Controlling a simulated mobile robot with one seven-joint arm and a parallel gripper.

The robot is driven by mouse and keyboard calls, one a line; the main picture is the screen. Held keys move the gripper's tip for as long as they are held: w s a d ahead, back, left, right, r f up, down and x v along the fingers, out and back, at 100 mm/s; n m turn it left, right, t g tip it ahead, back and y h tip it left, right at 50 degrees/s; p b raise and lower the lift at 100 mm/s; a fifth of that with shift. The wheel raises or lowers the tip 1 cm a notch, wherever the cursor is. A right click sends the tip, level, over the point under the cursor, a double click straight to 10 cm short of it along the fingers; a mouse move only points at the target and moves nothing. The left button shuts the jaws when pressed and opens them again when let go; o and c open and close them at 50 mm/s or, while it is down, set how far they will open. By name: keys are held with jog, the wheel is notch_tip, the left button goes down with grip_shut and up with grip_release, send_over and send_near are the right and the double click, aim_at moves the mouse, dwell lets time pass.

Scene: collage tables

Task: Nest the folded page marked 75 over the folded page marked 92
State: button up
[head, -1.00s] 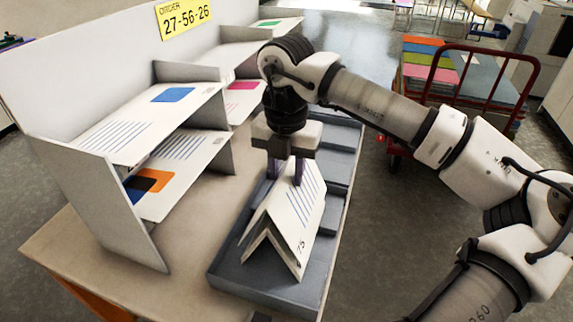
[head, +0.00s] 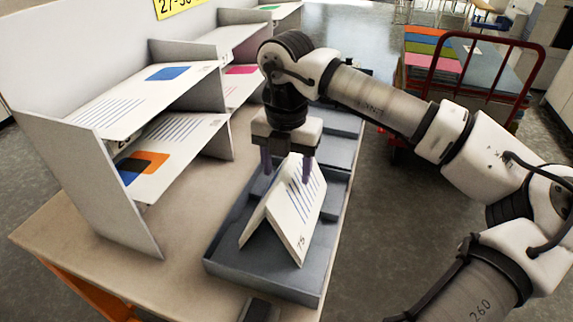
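The folded page marked 75 (head: 303,215) stands like a tent, ridge up, in the front compartment of the grey tray (head: 262,281). Its right face has blue lines and the number near the front lower corner. No mark 92 is readable; a page beneath would be covered by page 75, and I cannot make one out apart from it. My gripper (head: 287,168) is above the far part of the ridge, pointing down. Its fingers are spread wide, one on each side of the fold, and look clear of the paper.
A shelf rack (head: 100,185) with flat printed sheets stands left of the tray on the table (head: 185,255). More tray compartments lie behind. A dark object (head: 258,310) is at the front edge. A red-railed cart (head: 470,75) stands behind right.

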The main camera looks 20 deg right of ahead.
notch_tip(320, 180, up, 14)
dwell(0.7)
jog(key=shift+s+f, duration=0.1)
jog(key=shift+f, duration=0.05)
